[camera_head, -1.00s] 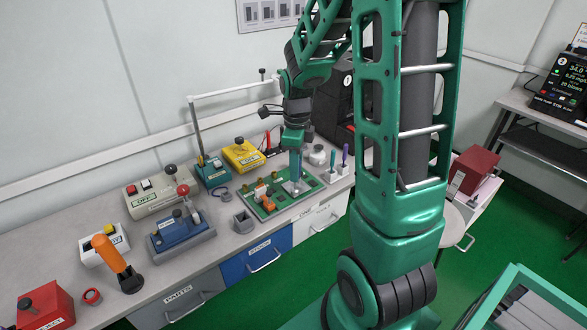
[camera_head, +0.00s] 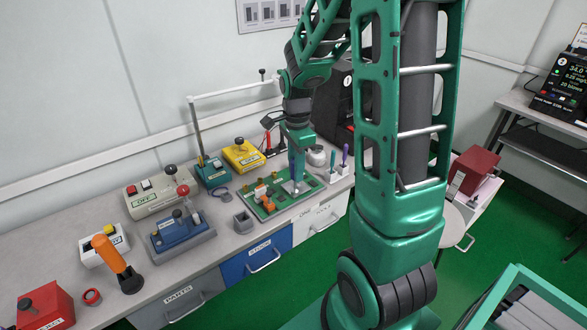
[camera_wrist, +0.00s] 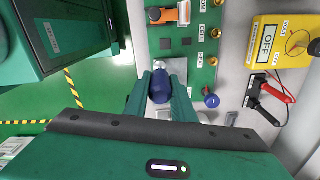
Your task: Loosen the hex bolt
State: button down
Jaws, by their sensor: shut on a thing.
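My gripper (camera_head: 297,172) points down over the right part of the green board (camera_head: 262,212). In the wrist view its two green fingers (camera_wrist: 161,84) are shut on a blue-handled tool (camera_wrist: 160,92). The tool stands over a grey metal plate (camera_wrist: 178,68) on the board; the plate also shows below the gripper in the head view (camera_head: 299,188). The hex bolt cannot be made out; the tool and fingers cover the area beneath. I cannot tell whether the tool tip sits on the bolt.
An orange part (camera_head: 270,203) stands on the board to the left of my gripper. A yellow tester (camera_head: 242,155) with red and black probes is behind. A holder with upright tools (camera_head: 338,168) is to the right. A small grey open box (camera_head: 243,222) is left of the board.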

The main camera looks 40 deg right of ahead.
jog(key=n, duration=0.3)
jog(key=shift+n, duration=0.3)
jog(key=shift+n, duration=0.4)
jog(key=n, duration=0.4)
jog(key=shift+w+n, duration=0.1)
jog(key=shift+n, duration=0.3)
jog(key=shift+a+r, duration=0.1)
jog(key=shift+r, duration=1.7)
jog(key=shift+r+m, duration=0.8)
jog(key=shift+r, duration=0.55)
